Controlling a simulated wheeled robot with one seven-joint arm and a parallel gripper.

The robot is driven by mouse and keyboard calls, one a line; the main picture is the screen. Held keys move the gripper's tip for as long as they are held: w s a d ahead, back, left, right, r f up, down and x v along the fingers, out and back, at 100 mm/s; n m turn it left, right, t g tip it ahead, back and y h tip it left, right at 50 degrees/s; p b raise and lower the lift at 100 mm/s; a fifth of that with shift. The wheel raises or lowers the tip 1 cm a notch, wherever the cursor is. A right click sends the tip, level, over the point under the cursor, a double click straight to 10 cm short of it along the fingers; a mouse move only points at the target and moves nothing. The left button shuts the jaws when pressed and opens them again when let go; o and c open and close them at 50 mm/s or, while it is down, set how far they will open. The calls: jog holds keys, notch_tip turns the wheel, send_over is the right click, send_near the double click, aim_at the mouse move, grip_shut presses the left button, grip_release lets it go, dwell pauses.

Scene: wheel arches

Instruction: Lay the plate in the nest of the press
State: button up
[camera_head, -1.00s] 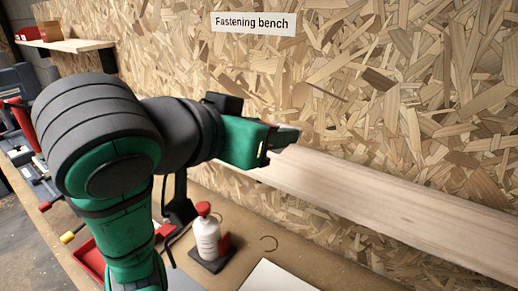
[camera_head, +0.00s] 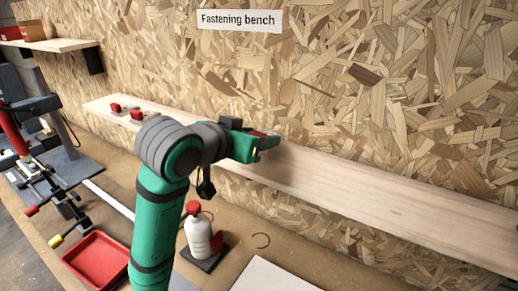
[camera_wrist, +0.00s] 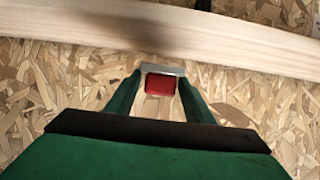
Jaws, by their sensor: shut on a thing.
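My gripper (camera_head: 268,147) is raised in front of the pale wooden shelf on the chipboard wall. In the wrist view its fingers (camera_wrist: 160,88) are shut on the plate (camera_wrist: 161,69), which shows as a thin grey edge with a red block (camera_wrist: 159,85) below it. In the head view the plate is mostly hidden by the gripper. A dark machine with a red cylinder, seemingly the press (camera_head: 62,165), stands at the far left, well away from my gripper. It is cut off by the picture edge, and I cannot make out its nest.
Two small red-topped pieces (camera_head: 126,111) lie on the long wooden shelf (camera_head: 400,205). A red tray (camera_head: 97,259), a white bottle with a red cap (camera_head: 198,235) and a white sheet (camera_head: 272,276) are on the bench. Rods with red and yellow knobs (camera_head: 56,242) stick out at left.

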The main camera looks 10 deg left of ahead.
jog(key=shift+w+f, duration=0.2)
jog(key=shift+f, duration=1.5)
jog(key=shift+f, duration=0.1)
